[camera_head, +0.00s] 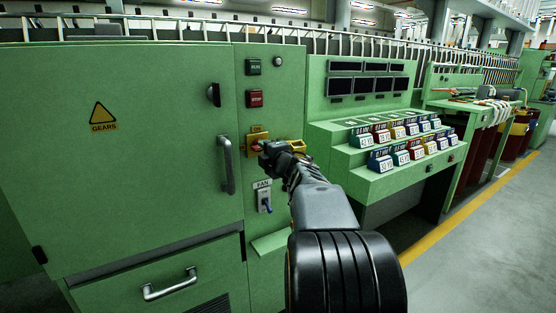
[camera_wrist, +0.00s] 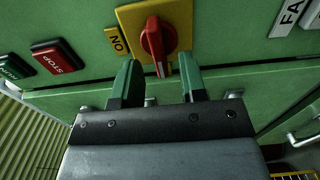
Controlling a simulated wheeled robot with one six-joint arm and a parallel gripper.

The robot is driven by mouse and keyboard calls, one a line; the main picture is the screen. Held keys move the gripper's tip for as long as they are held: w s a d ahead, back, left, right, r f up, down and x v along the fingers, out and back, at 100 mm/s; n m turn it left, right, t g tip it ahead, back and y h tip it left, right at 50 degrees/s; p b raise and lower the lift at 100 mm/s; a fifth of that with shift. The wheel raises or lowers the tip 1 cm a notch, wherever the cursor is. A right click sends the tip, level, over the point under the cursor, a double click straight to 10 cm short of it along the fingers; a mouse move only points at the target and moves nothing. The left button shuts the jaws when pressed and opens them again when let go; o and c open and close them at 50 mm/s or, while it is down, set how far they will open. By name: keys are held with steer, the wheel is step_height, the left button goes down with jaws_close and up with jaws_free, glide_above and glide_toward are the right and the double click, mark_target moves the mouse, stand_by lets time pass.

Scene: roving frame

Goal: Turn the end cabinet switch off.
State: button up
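The end cabinet switch is a red rotary knob (camera_wrist: 153,42) on a yellow plate (camera_wrist: 184,14), with a yellow ON label (camera_wrist: 117,42) beside it. In the head view the yellow plate (camera_head: 258,134) sits on the green cabinet's narrow panel, and the red knob (camera_head: 256,147) is partly hidden by my gripper (camera_head: 264,150). In the wrist view my gripper (camera_wrist: 160,72) is open. The knob's near end lies between the fingertips, with a visible gap on each side. The knob's handle runs roughly up and down in the wrist view.
A cabinet door handle (camera_head: 226,165) stands out at left. A small green ledge (camera_head: 283,242) juts out below. A sloped console (camera_head: 385,180) is at right.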

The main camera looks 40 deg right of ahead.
steer(key=s+a+p, duration=0.1)
steer(key=s, duration=1.1)
steer(key=shift+a, duration=0.35)
steer(key=shift+w+p, duration=0.1)
steer(key=shift+p, duration=0.2)
